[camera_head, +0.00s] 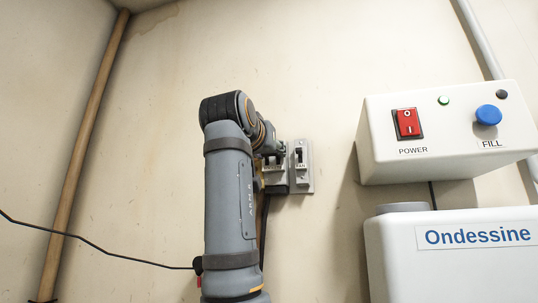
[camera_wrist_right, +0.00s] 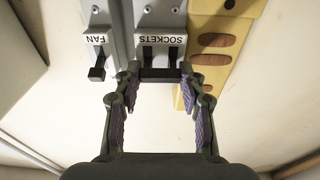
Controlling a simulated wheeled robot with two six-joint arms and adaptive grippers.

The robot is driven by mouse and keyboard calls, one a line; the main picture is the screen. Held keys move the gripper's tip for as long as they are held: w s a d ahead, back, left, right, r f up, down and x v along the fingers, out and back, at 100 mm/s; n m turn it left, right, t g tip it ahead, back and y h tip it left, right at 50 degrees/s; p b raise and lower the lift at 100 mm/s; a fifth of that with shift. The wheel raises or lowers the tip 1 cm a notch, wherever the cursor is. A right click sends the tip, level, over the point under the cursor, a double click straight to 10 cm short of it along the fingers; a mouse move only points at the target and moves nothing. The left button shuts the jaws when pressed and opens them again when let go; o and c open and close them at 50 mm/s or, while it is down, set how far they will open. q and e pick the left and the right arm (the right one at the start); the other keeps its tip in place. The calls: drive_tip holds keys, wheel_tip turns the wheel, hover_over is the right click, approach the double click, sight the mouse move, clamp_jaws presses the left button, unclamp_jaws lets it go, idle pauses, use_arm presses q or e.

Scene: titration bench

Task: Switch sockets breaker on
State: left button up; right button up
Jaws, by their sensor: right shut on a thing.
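The sockets breaker (camera_wrist_right: 160,55) is a grey switch with a white SOCKETS label, upside down in the wrist view. Its wide black lever (camera_wrist_right: 160,74) lies between the two fingertips of my right gripper (camera_wrist_right: 160,79), which is shut on it. In the head view, the sockets breaker is mostly hidden behind my right gripper (camera_head: 272,160), which is at the wall beside the fan breaker (camera_head: 300,165). The fan breaker also shows in the wrist view (camera_wrist_right: 98,45), left of the sockets one, its black lever clear of my fingers. My left gripper is not in view.
A yellow panel with brown oval slots (camera_wrist_right: 212,60) stands close beside the sockets breaker. In the head view, a white box (camera_head: 440,140) with a red power switch and a blue knob is at right, above a white Ondessine unit (camera_head: 455,265). A wooden pole (camera_head: 85,150) stands at left.

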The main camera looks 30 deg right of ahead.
drive_tip(key=shift+s+r, duration=0.1)
drive_tip(key=shift+r, duration=0.2)
drive_tip(key=o, duration=1.2)
drive_tip(key=shift+c, duration=0.2)
drive_tip(key=shift+f, duration=0.1)
drive_tip(key=r+v, duration=0.1)
drive_tip(key=v, duration=1)
drive_tip(key=shift+s+a+f, duration=0.2)
drive_tip(key=shift+a+f, duration=0.2)
drive_tip(key=shift+s+a, duration=0.1)
drive_tip(key=shift+a, duration=0.05)
